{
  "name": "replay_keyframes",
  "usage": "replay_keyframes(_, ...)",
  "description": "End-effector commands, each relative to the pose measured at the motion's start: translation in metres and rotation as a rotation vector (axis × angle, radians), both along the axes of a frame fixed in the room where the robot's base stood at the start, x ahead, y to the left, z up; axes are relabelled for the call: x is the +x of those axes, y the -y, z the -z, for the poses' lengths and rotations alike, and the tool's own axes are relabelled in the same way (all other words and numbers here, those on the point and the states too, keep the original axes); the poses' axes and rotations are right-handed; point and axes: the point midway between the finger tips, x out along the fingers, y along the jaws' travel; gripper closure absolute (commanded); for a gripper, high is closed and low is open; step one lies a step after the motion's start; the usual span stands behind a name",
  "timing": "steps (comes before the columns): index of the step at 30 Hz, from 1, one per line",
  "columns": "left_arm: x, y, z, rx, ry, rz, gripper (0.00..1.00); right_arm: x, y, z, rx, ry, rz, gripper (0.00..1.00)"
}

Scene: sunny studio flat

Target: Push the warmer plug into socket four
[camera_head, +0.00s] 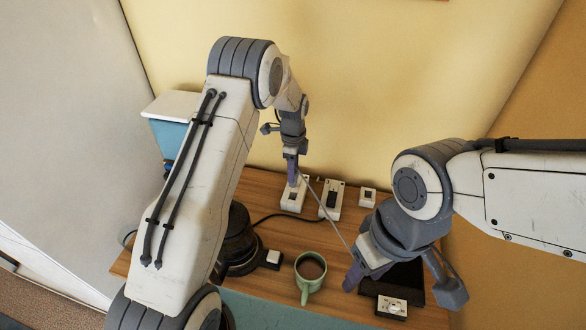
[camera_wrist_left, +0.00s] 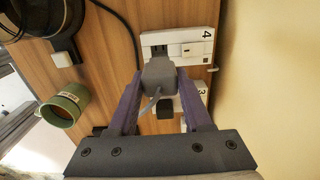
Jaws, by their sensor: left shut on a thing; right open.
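My left gripper (camera_head: 291,180) is shut on a grey plug with a thin cord, and the plug (camera_wrist_left: 159,76) shows between its purple fingers in the left wrist view. Socket four (camera_wrist_left: 178,46) is a white block marked "4", also in the head view (camera_head: 292,199). The plug overlaps the block's near edge in the wrist view; I cannot tell whether they touch. Socket slots show beyond the plug. Socket three (camera_wrist_left: 202,91), marked "3", is beside it and partly hidden by a finger. My right gripper (camera_head: 402,290) is open at the table's right front.
A black plug sits in the neighbouring white block (camera_head: 332,202). A small white block (camera_head: 367,196) stands further right. A green mug (camera_head: 303,284) with dark drink stands front centre. A round black appliance (camera_head: 238,238) is at left. A black tray (camera_head: 408,275) and white box (camera_head: 391,307) lie at right.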

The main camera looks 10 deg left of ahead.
Motion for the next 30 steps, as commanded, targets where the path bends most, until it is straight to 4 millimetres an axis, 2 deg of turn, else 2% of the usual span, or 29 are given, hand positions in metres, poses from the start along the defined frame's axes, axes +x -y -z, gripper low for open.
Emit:
replay_keyframes(21,0.000,-0.002,0.045,0.000,-0.001,-0.002,1.00,0.000,0.000,0.032,0.000,0.000,0.005,0.50)
replay_keyframes(30,0.000,-0.001,0.053,0.000,0.000,-0.002,1.00,0.000,0.000,0.037,0.000,-0.001,0.007,0.50)
